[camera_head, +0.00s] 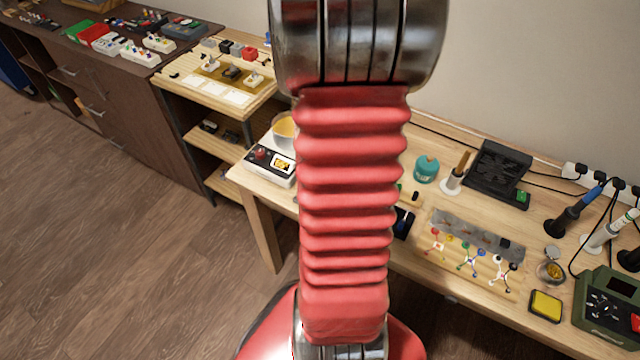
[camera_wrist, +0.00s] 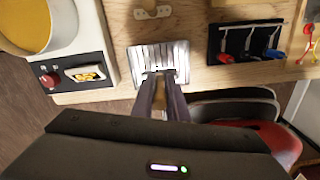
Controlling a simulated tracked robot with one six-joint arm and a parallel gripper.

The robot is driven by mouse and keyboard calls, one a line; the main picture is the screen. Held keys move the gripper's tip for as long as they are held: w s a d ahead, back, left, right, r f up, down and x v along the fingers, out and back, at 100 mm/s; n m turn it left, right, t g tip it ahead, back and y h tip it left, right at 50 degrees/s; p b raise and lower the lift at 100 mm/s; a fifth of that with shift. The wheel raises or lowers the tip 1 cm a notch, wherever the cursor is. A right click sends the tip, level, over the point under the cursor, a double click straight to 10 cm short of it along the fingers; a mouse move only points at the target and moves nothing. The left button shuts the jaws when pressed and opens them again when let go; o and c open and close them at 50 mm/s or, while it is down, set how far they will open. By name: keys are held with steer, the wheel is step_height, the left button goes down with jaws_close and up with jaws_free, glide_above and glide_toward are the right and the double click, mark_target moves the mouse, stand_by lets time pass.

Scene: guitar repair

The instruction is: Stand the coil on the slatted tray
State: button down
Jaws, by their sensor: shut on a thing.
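My gripper (camera_wrist: 166,80) is in the middle of the wrist view, pointing at the slatted tray. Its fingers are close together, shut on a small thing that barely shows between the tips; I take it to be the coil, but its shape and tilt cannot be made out. The slatted tray (camera_wrist: 145,60) is a pale, silvery square with parallel slats, lying on the wooden bench. The fingertips overlap its near part in the picture; whether the coil touches it cannot be told. In the head view my arm hides the gripper, coil and tray.
Left of the tray stands a solder pot (camera_wrist: 76,72) with a yellow-filled bowl. Right of it is a dark holder (camera_wrist: 246,42) with coloured-handled items. A flat piece with holes (camera_wrist: 153,12) lies beyond. The bench (camera_head: 256,188) holds several more tools at right.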

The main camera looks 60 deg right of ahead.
steer(key=shift+f, duration=1.85)
steer(key=c, duration=1.7)
jaws_free()
steer(key=shift+f, duration=0.1)
steer(key=shift+c, duration=0.2)
step_height(320, 180, up, 12)
steer(key=shift+r, duration=0.15)
